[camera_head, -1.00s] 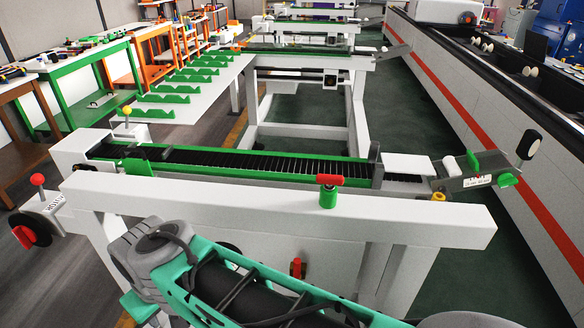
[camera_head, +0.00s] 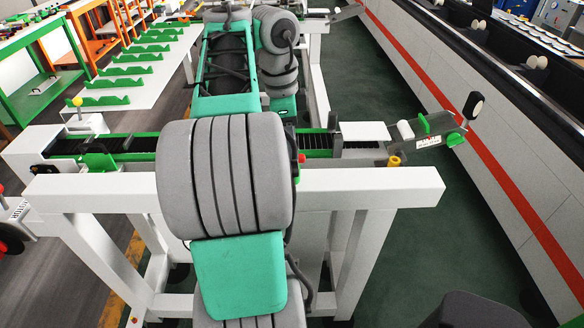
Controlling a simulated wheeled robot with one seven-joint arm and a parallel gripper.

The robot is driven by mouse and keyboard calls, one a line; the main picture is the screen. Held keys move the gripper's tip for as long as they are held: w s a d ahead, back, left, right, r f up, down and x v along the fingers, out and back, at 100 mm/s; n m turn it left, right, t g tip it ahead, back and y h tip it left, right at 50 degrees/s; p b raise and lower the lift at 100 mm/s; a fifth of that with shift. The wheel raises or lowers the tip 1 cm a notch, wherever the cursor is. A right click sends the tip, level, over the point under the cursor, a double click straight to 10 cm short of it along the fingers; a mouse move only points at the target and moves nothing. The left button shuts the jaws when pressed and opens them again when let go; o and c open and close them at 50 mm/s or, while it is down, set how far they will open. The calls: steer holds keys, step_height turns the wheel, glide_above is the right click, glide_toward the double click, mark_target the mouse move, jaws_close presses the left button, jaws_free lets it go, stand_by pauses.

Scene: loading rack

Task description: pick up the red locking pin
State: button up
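The red locking pin is almost wholly hidden behind my arm in the head view. Only a small red end of it (camera_head: 301,157) shows at the right edge of my arm's grey ribbed joint, by the white front beam (camera_head: 370,187). My arm rises from the bottom, crosses in front of the beam and reaches over the rack. My gripper cannot be made out, so its distance from the pin and what it holds do not show.
A green-edged black roller track (camera_head: 318,141) runs behind the beam. A tilted end plate with a green clip (camera_head: 437,123) and a yellow knob (camera_head: 394,161) are at the right. The green floor (camera_head: 420,235) right of the rack is open. A long white conveyor wall (camera_head: 480,150) bounds it.

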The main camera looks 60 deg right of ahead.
step_height(320, 180, down, 4)
steer(key=shift+s+d+r+b, duration=0.1)
steer(key=shift+s+b, duration=0.05)
steer(key=shift+b, duration=1)
steer(key=shift+r, duration=0.1)
jaws_close()
